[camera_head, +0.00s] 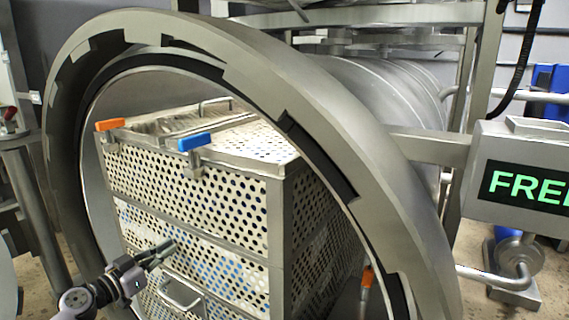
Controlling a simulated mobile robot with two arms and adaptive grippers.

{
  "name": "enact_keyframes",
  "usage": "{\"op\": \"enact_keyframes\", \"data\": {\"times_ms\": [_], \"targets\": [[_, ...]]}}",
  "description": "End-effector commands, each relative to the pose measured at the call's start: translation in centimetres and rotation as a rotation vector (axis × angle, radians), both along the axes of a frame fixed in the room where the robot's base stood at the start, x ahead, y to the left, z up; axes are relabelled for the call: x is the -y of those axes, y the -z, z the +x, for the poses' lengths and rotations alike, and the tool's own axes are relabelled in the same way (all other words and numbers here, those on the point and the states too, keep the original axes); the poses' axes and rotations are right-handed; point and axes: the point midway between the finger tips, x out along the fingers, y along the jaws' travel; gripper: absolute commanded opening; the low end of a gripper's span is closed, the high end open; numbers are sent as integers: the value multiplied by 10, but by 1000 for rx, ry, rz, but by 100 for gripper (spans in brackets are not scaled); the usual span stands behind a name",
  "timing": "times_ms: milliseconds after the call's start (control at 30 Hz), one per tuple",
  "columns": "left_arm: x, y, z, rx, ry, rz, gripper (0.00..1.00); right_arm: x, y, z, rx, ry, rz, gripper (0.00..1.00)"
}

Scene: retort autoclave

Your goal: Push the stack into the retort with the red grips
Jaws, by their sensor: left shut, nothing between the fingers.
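The stack (190,207) is a tall block of perforated metal crates in the round mouth of the retort (330,130). A lidded top edge carries an orange grip (110,124) at the left corner and a blue grip (195,141) nearer the middle. A wire handle (180,296) shows low on the stack's front. My left gripper (160,253) is shut and empty, in front of the stack's lower front face. I cannot tell whether its tips touch the face. My right gripper is not in view.
A green-lit sign box (520,187) stands at the right beside the retort. A small orange-ended part (367,277) shows inside the ring at lower right. A post with a red knob (10,116) stands at the far left. Pipes (500,277) run at lower right.

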Motion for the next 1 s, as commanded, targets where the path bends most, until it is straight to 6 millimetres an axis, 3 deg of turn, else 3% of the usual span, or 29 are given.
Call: {"op": "enact_keyframes", "data": {"times_ms": [167,1000], "targets": [[3,2,5,0,0,-1,0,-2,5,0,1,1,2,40],[44,-2,71,10,-1,-8,0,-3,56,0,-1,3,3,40]]}}
